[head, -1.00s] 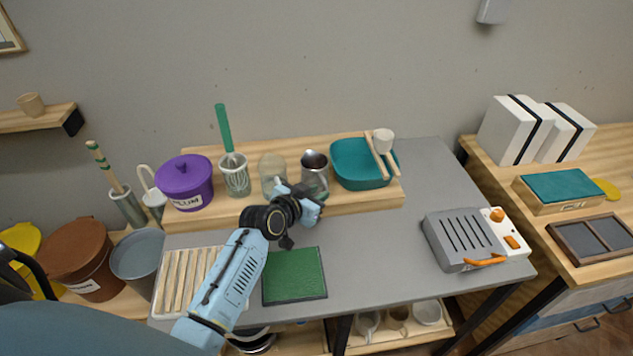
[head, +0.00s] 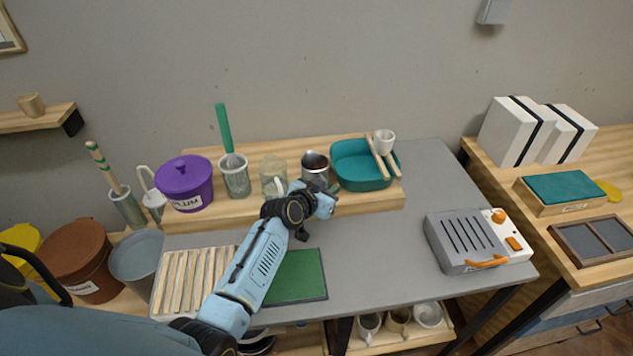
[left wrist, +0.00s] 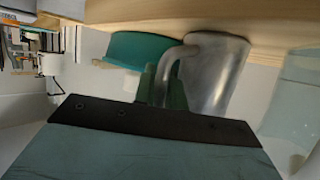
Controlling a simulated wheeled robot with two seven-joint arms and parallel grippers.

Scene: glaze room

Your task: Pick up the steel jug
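The steel jug (head: 315,161) stands upright on the raised wooden shelf at the back of the grey table; my left gripper (head: 333,190) is at its front right and hides its lower part. In the left wrist view the steel jug (left wrist: 215,75) is close, with its curved handle towards me. The dark green fingers of my left gripper (left wrist: 162,88) show on either side of the handle. Whether they touch or press on it I cannot tell. My right gripper is not in view.
A glass jar (head: 272,172) stands close to the left of the jug, and a teal basin (head: 360,182) with wooden handles across it close to the right. A purple pot (head: 185,182) and a whisk jar (head: 235,180) stand further left. The table's middle right is clear.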

